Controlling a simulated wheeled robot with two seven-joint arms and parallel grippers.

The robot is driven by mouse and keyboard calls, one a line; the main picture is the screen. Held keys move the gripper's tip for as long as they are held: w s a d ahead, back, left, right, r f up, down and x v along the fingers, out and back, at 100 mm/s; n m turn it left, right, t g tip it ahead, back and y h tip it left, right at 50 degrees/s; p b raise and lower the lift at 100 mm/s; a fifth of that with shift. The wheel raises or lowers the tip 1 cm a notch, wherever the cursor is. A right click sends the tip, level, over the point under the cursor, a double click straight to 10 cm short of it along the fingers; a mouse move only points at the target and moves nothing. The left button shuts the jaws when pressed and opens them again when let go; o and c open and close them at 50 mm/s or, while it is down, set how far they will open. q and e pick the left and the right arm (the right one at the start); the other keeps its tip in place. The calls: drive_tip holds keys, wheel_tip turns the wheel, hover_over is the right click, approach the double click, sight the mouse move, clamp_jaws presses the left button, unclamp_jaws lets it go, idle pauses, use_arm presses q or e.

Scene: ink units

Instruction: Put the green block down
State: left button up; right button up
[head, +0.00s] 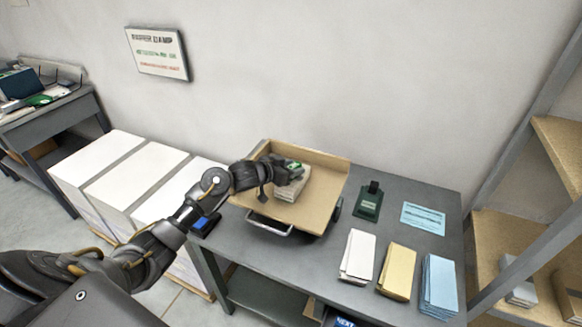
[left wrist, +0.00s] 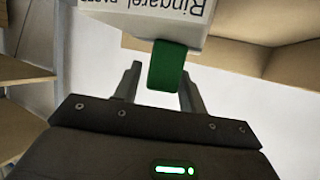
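My left gripper (head: 280,172) reaches over a tan cardboard tray (head: 325,200) on the grey table, close to a pale stack (head: 292,188) in it. In the left wrist view the green block (left wrist: 167,68) stands between the two fingers of my left gripper (left wrist: 160,80). A light gap shows beside the left finger; the right finger overlaps or touches the block's edge. The block's far end lies against a white printed box (left wrist: 200,15). In the head view the block cannot be made out clearly; a small green spot shows at the gripper. My right gripper is out of view.
A dark green stamp-like object (head: 369,201) and a blue card (head: 423,218) lie right of the tray. White (head: 357,256), yellow (head: 397,271) and blue (head: 439,286) stacks line the table's front. White boxes (head: 140,175) stand left; shelves (head: 520,245) stand right.

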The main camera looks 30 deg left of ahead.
use_arm(q)
drive_tip(key=shift+o, duration=0.6)
drive_tip(key=shift+r, duration=0.1)
drive_tip(key=shift+s+r, duration=0.1)
drive_tip(key=shift+r, duration=0.05)
drive_tip(key=v, duration=1.1)
drive_tip(key=shift+s+b, duration=0.35)
drive_tip(key=shift+s, duration=0.05)
drive_tip(key=shift+a+r, duration=0.1)
drive_tip(key=shift+a, duration=0.05)
